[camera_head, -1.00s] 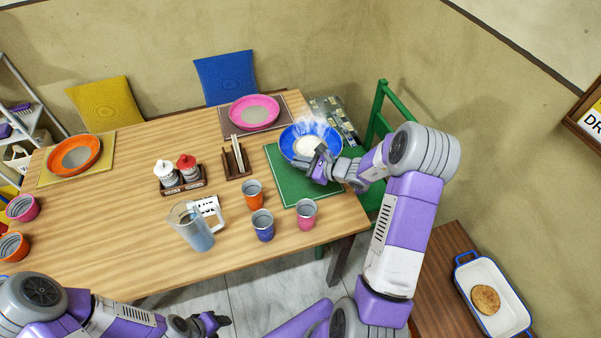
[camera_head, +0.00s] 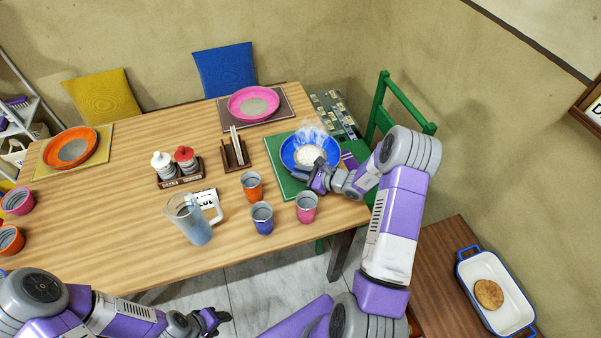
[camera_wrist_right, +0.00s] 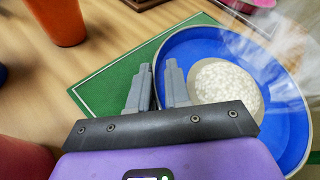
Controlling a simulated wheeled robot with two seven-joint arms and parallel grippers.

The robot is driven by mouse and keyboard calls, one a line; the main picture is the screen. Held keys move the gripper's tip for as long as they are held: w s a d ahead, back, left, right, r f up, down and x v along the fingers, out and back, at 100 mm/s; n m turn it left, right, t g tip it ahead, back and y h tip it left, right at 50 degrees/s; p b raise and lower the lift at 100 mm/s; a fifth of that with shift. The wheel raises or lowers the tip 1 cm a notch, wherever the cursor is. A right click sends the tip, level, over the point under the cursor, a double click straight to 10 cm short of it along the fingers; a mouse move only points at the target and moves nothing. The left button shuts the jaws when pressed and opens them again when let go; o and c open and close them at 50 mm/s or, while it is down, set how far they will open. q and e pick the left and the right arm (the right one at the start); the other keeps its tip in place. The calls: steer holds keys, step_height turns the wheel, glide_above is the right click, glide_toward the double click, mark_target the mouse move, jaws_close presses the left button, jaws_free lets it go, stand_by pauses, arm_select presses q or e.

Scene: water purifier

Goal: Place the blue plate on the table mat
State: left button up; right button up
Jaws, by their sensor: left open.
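The blue plate (camera_head: 289,152) holds a round white food portion (camera_head: 309,155), with steam above it. It is over the upper right part of the green table mat (camera_head: 283,183); whether it fully rests there I cannot tell. In the right wrist view, the plate (camera_wrist_right: 290,125) lies right of the green mat (camera_wrist_right: 110,88). My right gripper (camera_head: 318,170) is at the plate's near rim. Its fingers (camera_wrist_right: 160,80) are close together, with the rim between them. My left gripper (camera_head: 222,318) is open and empty, low in front of the table.
An orange cup (camera_head: 252,186), a blue cup (camera_head: 262,218) and a pink cup (camera_head: 306,208) stand near the mat. A water pitcher (camera_head: 190,220), a condiment rack (camera_head: 180,176) and a utensil holder (camera_head: 234,155) are further left. A green chair (camera_head: 384,100) stands to the right.

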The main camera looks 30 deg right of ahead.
steer(key=shift+o, duration=1.1)
steer(key=p+v, duration=0.2)
steer(key=v, duration=1)
